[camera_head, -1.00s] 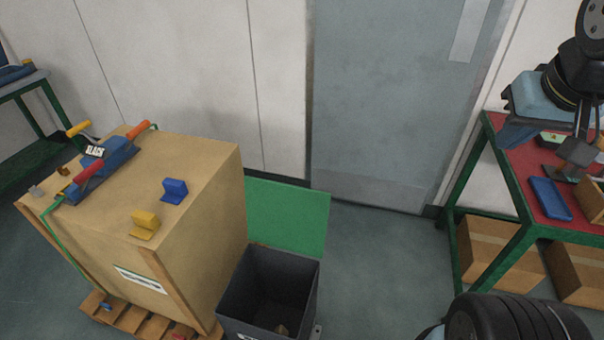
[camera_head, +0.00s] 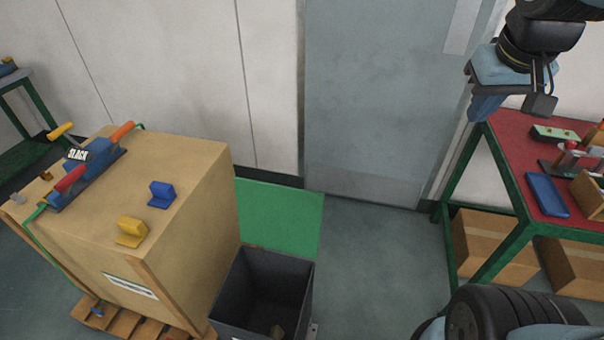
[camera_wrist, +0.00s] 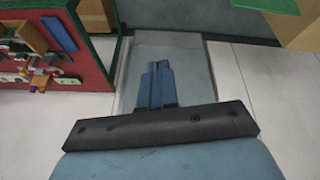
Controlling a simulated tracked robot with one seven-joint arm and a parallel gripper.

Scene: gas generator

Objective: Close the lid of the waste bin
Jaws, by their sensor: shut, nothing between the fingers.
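The waste bin (camera_head: 237,293) is dark grey and stands on the floor at the bottom middle of the head view, right of the large box. Its green lid (camera_head: 280,218) stands open, tilted up behind the bin opening. A small brownish item lies inside the bin. A green panel, likely the lid, shows at the top right edge of the wrist view (camera_wrist: 266,5). My gripper (camera_head: 482,112) hangs in the air at the upper right of the head view, well apart from the bin. In the wrist view its blue fingers (camera_wrist: 157,82) are together and empty.
A tan box (camera_head: 190,215) on a wooden pallet stands directly left of the bin, with a blue tool on top. A red-topped workbench (camera_head: 512,165) with green legs stands at the right. Floor between bin and bench is clear. A grey door (camera_head: 375,90) is behind.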

